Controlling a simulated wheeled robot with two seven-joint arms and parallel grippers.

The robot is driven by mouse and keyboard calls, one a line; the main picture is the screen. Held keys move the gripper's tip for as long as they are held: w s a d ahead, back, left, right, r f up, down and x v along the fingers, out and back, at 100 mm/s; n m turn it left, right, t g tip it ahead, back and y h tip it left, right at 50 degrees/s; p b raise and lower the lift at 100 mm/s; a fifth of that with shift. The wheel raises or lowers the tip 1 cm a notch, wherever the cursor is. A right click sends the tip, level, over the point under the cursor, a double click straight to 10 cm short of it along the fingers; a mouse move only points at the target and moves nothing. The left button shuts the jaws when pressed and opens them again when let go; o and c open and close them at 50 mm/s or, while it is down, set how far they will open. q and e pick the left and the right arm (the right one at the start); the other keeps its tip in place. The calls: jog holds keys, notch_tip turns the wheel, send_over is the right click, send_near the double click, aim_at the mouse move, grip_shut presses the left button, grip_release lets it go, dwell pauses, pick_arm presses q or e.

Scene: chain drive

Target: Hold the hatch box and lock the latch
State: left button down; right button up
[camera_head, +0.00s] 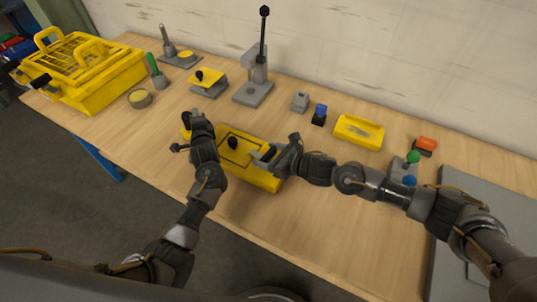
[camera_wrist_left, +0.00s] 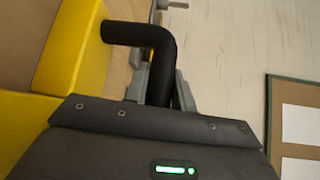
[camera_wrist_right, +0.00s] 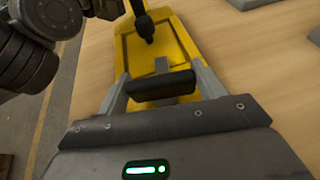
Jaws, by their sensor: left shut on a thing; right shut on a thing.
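The yellow hatch box (camera_head: 258,178) lies on the wooden table between my two arms, its left part partly hidden by my left arm. A black latch knob (camera_head: 233,143) stands on its top; it also shows in the right wrist view (camera_wrist_right: 145,27). My left gripper (camera_head: 190,123) is at the box's far left end, shut on a bent black handle (camera_wrist_left: 140,33). My right gripper (camera_head: 270,155) is at the right end, shut on a black bar handle (camera_wrist_right: 162,86) between its grey fingers. I cannot tell whether the latch is locked.
A yellow caged box (camera_head: 110,88) stands at the left. A lever press (camera_head: 254,92), a small yellow-topped fixture (camera_head: 208,84) and a yellow tray (camera_head: 359,141) stand behind the hatch box. Coloured knobs (camera_head: 413,157) and a grey panel (camera_head: 480,200) are at the right.

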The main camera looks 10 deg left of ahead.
jog(key=shift+n+g+y, duration=0.5)
jog(key=shift+n+g, duration=0.5)
jog(key=shift+g, duration=0.1)
jog(key=o, duration=1.4)
jog(key=v, duration=1.2)
jog(key=shift+s, duration=0.1)
pick_arm(q)
jog(key=c, duration=1.1)
grip_release()
